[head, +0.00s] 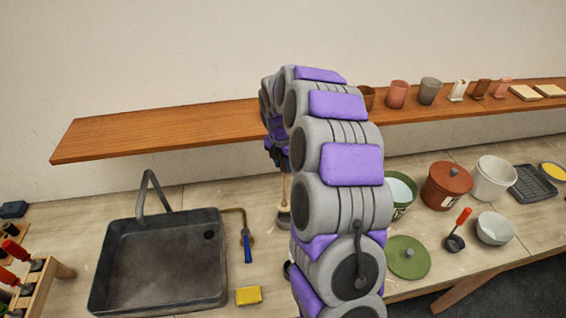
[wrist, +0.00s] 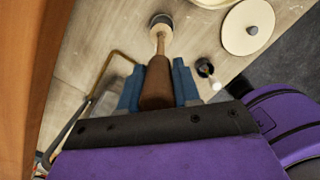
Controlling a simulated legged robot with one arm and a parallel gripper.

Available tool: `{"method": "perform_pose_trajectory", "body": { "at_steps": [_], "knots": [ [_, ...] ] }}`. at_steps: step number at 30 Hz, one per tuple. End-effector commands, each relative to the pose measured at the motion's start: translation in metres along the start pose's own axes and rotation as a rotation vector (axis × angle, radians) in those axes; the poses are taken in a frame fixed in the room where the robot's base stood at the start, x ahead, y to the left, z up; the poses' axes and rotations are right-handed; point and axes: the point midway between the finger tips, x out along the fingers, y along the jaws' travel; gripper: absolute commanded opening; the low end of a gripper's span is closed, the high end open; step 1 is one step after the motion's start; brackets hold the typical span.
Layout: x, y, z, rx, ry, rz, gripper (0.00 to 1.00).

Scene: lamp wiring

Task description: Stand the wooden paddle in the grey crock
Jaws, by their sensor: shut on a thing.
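The wooden paddle is held upright by its brown handle in my gripper (wrist: 157,88). Its pale shaft (wrist: 160,45) runs down towards the counter in the wrist view. The shaft also shows in the head view (head: 284,187), left of my arm. At its lower end is a small round grey vessel (wrist: 161,20), which looks like the grey crock; it is partly behind my arm in the head view (head: 284,218). The shaft overlaps its mouth; I cannot tell whether the tip is inside or just above. The blue fingers are shut on the handle.
The wooden shelf (head: 165,131) runs close beside my gripper, along the wall. The sink (head: 160,265) is at the left. A green lid (head: 408,257), a green crock (head: 400,197) and a rust-red pot (head: 447,186) stand right of my arm.

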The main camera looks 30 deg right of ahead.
Motion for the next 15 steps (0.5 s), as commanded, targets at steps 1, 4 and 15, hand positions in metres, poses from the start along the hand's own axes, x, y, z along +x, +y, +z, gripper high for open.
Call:
{"method": "perform_pose_trajectory", "body": {
  "at_steps": [1,4,15],
  "knots": [
    [0.000,-0.001,0.002,-0.001,0.002,0.001,0.00],
    [0.000,-0.002,0.004,-0.007,0.005,0.004,0.00],
    [0.034,0.002,-0.007,-0.015,0.001,0.002,0.00]
  ]
}}
